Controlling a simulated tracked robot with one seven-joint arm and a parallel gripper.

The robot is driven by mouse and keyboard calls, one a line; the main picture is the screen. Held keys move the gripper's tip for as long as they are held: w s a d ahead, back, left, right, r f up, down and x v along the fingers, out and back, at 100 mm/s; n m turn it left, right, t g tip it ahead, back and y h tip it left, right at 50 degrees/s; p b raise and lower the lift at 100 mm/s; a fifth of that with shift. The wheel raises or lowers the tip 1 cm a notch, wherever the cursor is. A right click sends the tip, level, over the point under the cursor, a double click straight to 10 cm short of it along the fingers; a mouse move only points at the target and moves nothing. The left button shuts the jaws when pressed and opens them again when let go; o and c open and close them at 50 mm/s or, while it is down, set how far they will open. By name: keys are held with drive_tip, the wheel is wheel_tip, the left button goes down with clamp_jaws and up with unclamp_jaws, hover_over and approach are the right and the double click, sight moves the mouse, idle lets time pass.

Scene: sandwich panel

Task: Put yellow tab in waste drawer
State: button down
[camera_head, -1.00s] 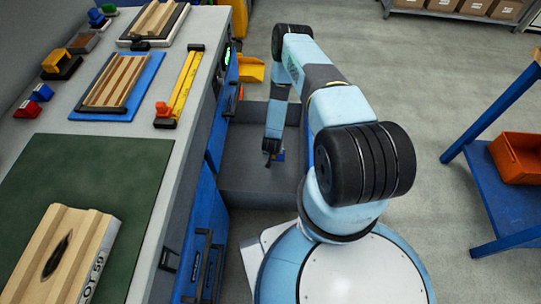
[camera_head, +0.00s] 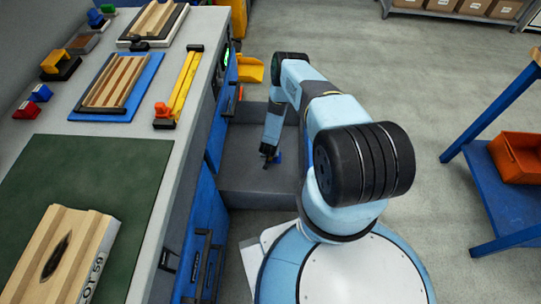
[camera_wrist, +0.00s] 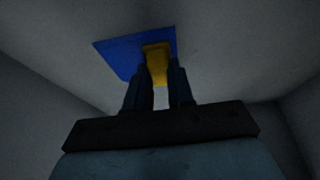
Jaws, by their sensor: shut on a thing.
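My gripper (camera_head: 268,158) reaches down into the open grey drawer (camera_head: 245,182), which stands out from the bench's right side. In the wrist view, my gripper's dark fingers (camera_wrist: 160,88) are shut on the yellow tab (camera_wrist: 157,64). A flat blue sheet (camera_wrist: 118,54) shows just beyond the tab; I cannot tell whether it is joined to it. A small blue patch (camera_head: 278,157) shows beside the fingertips in the head view, where the tab is hidden. Grey drawer surfaces surround the gripper in the wrist view.
The bench (camera_head: 150,125) at left carries a green mat (camera_head: 100,165) with a wooden panel (camera_head: 55,255), a yellow level (camera_head: 182,85) and small blocks. A yellow scoop-like bin (camera_head: 250,70) is behind the drawer. A blue rack (camera_head: 500,190) with an orange bin (camera_head: 518,157) stands right.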

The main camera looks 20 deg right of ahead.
drive_tip(key=c, duration=1)
unclamp_jaws()
